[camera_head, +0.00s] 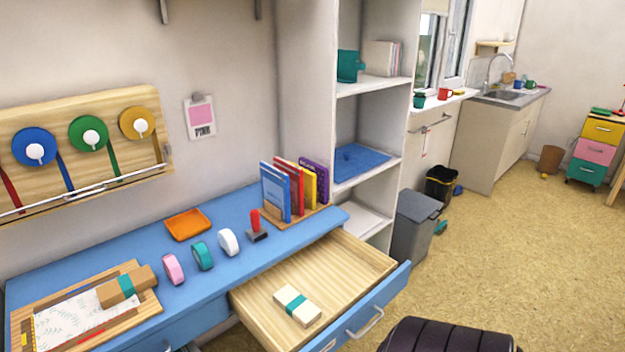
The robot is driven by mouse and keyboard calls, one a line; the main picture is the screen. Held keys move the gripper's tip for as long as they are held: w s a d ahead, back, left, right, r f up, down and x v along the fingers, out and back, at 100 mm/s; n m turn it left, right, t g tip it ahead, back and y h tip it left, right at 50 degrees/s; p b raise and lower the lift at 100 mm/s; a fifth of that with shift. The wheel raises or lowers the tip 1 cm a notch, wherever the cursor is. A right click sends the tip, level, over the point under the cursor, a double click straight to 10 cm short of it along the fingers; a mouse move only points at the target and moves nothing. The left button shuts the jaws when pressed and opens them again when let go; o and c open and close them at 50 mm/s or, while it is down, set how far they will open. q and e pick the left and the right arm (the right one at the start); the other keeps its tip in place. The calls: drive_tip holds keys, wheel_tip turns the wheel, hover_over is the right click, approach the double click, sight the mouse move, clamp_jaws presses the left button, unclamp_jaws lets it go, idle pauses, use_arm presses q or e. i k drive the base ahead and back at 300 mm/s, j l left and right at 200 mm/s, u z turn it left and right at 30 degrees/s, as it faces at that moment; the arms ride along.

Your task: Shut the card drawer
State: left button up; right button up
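The card drawer (377,308) is pulled well out of the blue desk (240,207). It has a pale wooden inside, a blue front and a silver bar handle (365,322). A white card bundle with a teal band (297,305) lies inside, near the front. The drawer front faces the lower right. Neither of my grippers shows in this view.
Tape rolls, a red-handled stamp (256,226), an orange tray (187,224) and upright books (290,188) stand on the desk. A dark ribbed seat (450,336) is close to the drawer front. A grey bin (414,225) stands beyond; open floor lies right.

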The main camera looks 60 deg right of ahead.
sight(350, 281)
drive_tip(key=z, duration=2.15)
drive_tip(key=i+u, duration=0.2)
drive_tip(key=u, duration=0.15)
drive_tip(key=l, duration=0.05)
